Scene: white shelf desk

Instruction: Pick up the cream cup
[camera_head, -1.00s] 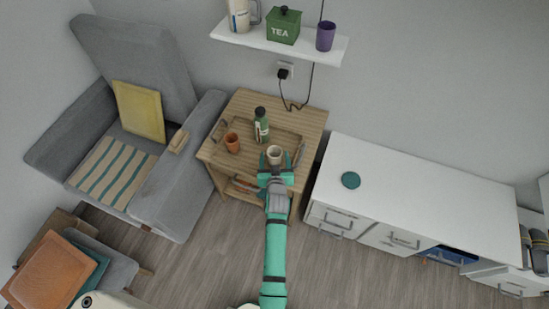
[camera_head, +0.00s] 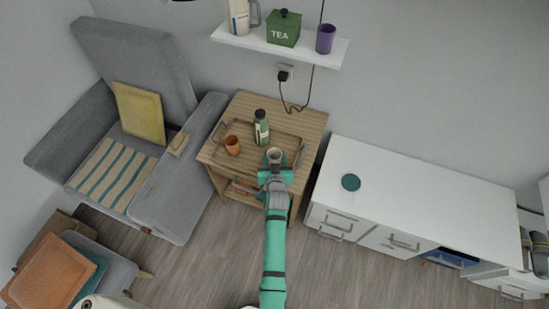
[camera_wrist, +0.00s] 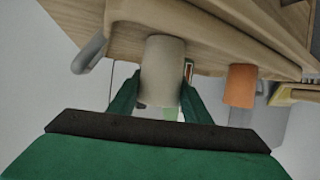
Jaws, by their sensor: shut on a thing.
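The cream cup (camera_head: 275,155) is at the front of the wooden side table, at the end of my arm. My gripper (camera_head: 275,166) is shut on it. In the wrist view the cream cup (camera_wrist: 161,72) stands between the two green fingers (camera_wrist: 160,100), one on each side. From these views I cannot tell whether the cup's base touches the tray or is just above it.
A wooden tray (camera_head: 290,133) on the side table (camera_head: 303,108) also holds an orange cup (camera_head: 232,145) and a green bottle (camera_head: 261,128). A grey armchair stands left. A white cabinet (camera_head: 420,190) with a teal disc (camera_head: 351,182) stands right.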

